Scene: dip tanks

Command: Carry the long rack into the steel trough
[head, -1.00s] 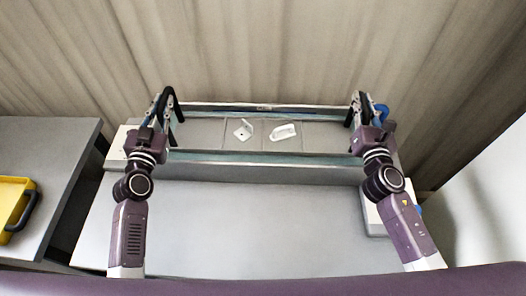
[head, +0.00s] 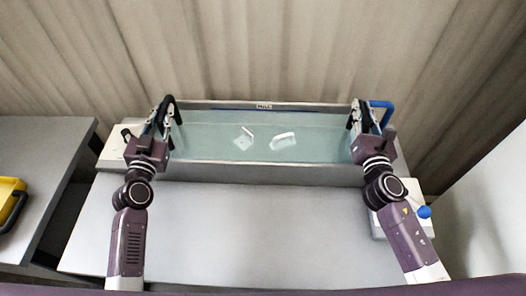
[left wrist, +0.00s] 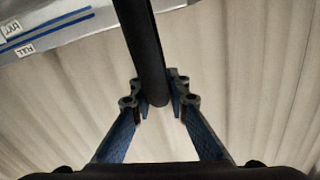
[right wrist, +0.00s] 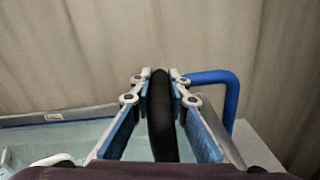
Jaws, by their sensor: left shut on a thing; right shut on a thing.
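The steel trough (head: 265,174) stretches across the back of the bench, filled with teal liquid. The long rack runs along it; its left black handle (head: 173,103) and right black handle (head: 356,106) stand up at the ends. Its body is hard to make out through the liquid. Two white pieces, an angled one (head: 243,142) and a flatter one (head: 284,141), look submerged. My left gripper (head: 163,116) is shut on the left handle, also seen in the left wrist view (left wrist: 148,50). My right gripper (head: 359,116) is shut on the right handle, seen in the right wrist view (right wrist: 160,115).
A blue bent pipe (head: 388,108) stands right beside my right gripper. A pale box with a blue knob (head: 424,212) sits at the bench's right. A yellow container with a dark handle (head: 11,197) is on the left table. The front bench surface (head: 250,235) is clear.

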